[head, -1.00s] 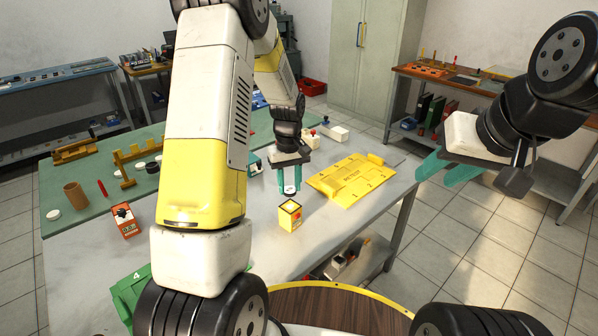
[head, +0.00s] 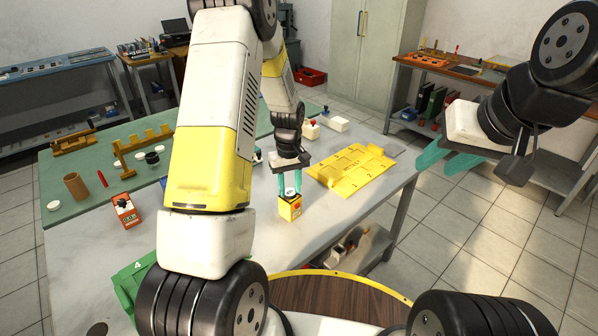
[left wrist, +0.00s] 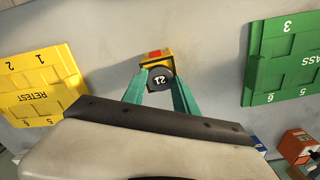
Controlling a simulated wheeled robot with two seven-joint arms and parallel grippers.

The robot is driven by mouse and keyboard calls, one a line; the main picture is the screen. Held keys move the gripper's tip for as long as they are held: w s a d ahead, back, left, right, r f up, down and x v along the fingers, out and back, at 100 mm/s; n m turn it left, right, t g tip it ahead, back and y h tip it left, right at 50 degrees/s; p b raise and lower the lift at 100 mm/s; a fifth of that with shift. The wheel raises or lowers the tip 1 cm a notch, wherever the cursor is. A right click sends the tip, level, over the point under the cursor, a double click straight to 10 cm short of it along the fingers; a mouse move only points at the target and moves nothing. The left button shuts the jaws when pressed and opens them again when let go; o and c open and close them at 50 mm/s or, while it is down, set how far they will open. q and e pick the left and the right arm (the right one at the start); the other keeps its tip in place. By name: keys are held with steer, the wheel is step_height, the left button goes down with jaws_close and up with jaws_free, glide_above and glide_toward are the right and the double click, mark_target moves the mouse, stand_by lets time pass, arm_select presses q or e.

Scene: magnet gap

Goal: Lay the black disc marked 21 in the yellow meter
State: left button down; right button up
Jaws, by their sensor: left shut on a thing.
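The black disc marked 21 (left wrist: 160,79) is between the teal fingertips of my left gripper (left wrist: 160,84) in the left wrist view. My left gripper (head: 290,188) is shut on the disc, and the number faces the wrist camera. The yellow meter (head: 290,208) is a small box with a red patch, standing on the grey table. It also shows in the left wrist view (left wrist: 156,55), right at the disc. The disc is at the meter's top; I cannot tell if it touches. My right gripper (head: 445,158) is open and empty, off the table's right side.
A yellow RETEST tray (head: 340,183) lies right of the meter, and a green PASS tray (left wrist: 262,60) lies on its other side. An orange meter (head: 125,210) stands at the left. White and black discs (head: 152,158) lie on the green mat (head: 80,205).

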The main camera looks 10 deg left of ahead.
arm_select(q)
steer(key=shift+f, duration=0.15)
stand_by(0.8)
steer(key=c, duration=0.9)
jaws_free()
steer(key=c, duration=0.5)
steer(key=shift+r, duration=2.25)
steer(key=o, duration=0.6)
steer(key=shift+c, duration=0.2)
